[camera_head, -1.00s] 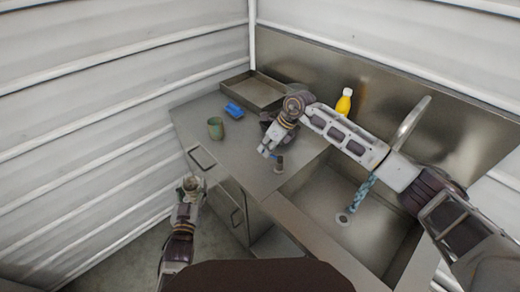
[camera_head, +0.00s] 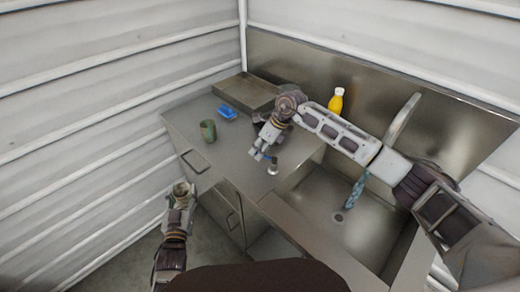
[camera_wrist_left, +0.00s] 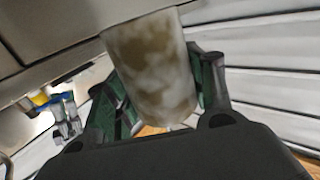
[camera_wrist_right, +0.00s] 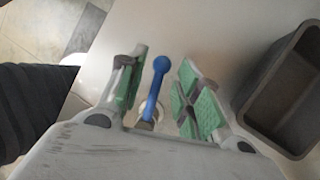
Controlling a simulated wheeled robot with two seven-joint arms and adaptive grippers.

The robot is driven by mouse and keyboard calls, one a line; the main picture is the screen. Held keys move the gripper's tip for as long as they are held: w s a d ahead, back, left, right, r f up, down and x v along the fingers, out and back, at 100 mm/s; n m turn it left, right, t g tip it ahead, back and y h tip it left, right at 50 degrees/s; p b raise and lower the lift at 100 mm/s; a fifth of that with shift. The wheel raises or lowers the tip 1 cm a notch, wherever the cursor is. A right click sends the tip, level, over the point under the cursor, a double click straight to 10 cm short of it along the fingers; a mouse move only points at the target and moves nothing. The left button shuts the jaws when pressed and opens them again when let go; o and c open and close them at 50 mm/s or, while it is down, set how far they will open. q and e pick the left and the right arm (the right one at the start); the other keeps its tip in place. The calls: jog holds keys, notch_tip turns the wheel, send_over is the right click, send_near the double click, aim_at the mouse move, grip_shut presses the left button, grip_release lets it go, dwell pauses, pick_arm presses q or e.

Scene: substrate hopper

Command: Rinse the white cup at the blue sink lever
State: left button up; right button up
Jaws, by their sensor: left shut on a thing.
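The white cup (camera_wrist_left: 152,68), with brown stains on its side, is held between the fingers of my left gripper (camera_wrist_left: 160,95). In the head view my left gripper (camera_head: 181,194) is in front of the counter at the left, with the cup (camera_head: 181,187) in it, small and hard to make out. The blue sink lever (camera_wrist_right: 155,88) stands between the spread fingers of my right gripper (camera_wrist_right: 160,90), with gaps on both sides. In the head view my right gripper (camera_head: 262,152) is over the counter at the lever, which it partly hides.
A green cup (camera_head: 208,131), a blue sponge-like item (camera_head: 228,111), a grey tray (camera_head: 243,84) and a yellow bottle (camera_head: 336,101) stand on the counter.

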jog(key=v, duration=1.2)
jog(key=shift+s+a+f, duration=0.1)
jog(key=shift+s+f, duration=0.05)
dwell(0.6)
